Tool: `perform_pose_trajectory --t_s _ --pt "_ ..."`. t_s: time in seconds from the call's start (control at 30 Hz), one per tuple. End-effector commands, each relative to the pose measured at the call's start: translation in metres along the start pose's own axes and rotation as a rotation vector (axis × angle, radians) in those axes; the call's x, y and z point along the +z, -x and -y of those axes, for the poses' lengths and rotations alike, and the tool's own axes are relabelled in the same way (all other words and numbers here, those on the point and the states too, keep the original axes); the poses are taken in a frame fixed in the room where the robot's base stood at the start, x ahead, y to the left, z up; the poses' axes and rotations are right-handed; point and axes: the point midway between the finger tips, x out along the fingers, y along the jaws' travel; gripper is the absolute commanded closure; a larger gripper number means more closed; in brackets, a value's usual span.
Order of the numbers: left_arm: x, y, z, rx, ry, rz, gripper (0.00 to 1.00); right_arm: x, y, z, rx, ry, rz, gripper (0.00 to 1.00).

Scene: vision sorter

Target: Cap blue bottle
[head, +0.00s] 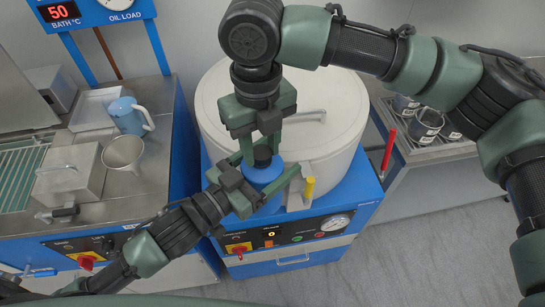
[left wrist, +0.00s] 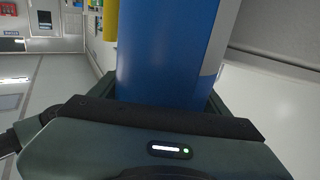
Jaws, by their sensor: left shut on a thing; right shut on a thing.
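A blue bottle (head: 264,174) stands in front of the large white round vessel, on or above the blue cabinet. My left gripper (head: 268,187) is shut around the bottle's body from the left. In the left wrist view the bottle (left wrist: 170,55) fills the middle, upright between the fingers, with a pale label edge on its right. My right gripper (head: 262,148) points down from above and is shut on a black cap (head: 263,156) at the top of the bottle. I cannot tell whether the cap is threaded on or only resting there.
The white vessel (head: 225,110) with a lid handle stands close behind. Several dark-labelled containers (head: 427,124) sit in a right-hand tray.

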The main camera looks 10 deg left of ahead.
Motion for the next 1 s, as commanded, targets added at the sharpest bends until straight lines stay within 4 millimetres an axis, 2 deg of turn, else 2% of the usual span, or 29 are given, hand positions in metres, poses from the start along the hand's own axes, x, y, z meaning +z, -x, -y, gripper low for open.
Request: perform_pose_trajectory --t_s 0.17,1.0 --pt "-0.0013 0.0 -0.0001 0.001 0.0 -0.003 1.0 0.0 -0.0007 0.0001 0.0 -0.299 -0.001 1.0" --pt "-0.0012 0.0 -0.0004 0.001 -0.001 -0.003 1.0 0.0012 -0.0016 -0.0001 0.001 -2.263 -0.001 1.0"
